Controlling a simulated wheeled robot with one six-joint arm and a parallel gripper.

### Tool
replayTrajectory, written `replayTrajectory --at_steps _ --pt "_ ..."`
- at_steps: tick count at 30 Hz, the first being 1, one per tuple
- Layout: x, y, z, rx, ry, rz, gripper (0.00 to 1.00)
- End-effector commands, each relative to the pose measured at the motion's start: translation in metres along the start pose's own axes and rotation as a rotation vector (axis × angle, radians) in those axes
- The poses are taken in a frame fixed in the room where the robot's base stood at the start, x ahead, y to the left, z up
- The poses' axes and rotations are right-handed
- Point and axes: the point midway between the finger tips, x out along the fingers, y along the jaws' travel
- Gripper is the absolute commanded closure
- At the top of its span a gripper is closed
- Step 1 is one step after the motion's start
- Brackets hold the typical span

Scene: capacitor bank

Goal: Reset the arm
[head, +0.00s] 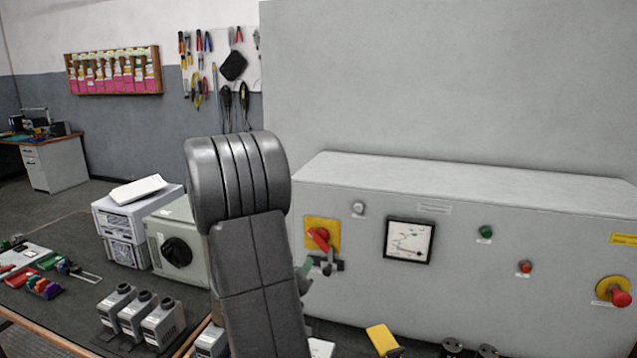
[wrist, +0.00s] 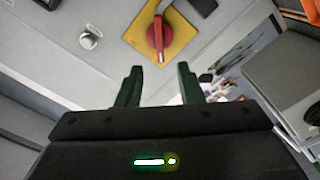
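My arm rises in the middle of the head view and hides part of the bench and the grey cabinet's left end. My gripper (wrist: 158,85) shows in the wrist view with its two green-grey fingers apart and nothing between them. In the head view my gripper (head: 318,266) is partly hidden behind my arm, just below the red rotary switch (head: 318,238) on its yellow plate. In the wrist view the red switch (wrist: 158,38) lies beyond the fingertips, with a visible gap between them and its handle.
The grey cabinet (head: 460,240) carries a meter (head: 409,240), a green button (head: 486,232), an orange-red lamp (head: 525,266) and a red emergency button (head: 619,297). Several grey modules (head: 138,315) and a box with a black knob (head: 178,250) stand on the bench at left.

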Motion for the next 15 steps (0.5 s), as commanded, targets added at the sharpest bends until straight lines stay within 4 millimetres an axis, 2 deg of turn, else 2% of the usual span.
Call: replayTrajectory --at_steps 3,15 --pt "-0.018 0.000 0.000 0.000 0.002 0.000 0.66" --pt "0.065 0.003 -0.001 0.001 -0.003 0.003 0.66"
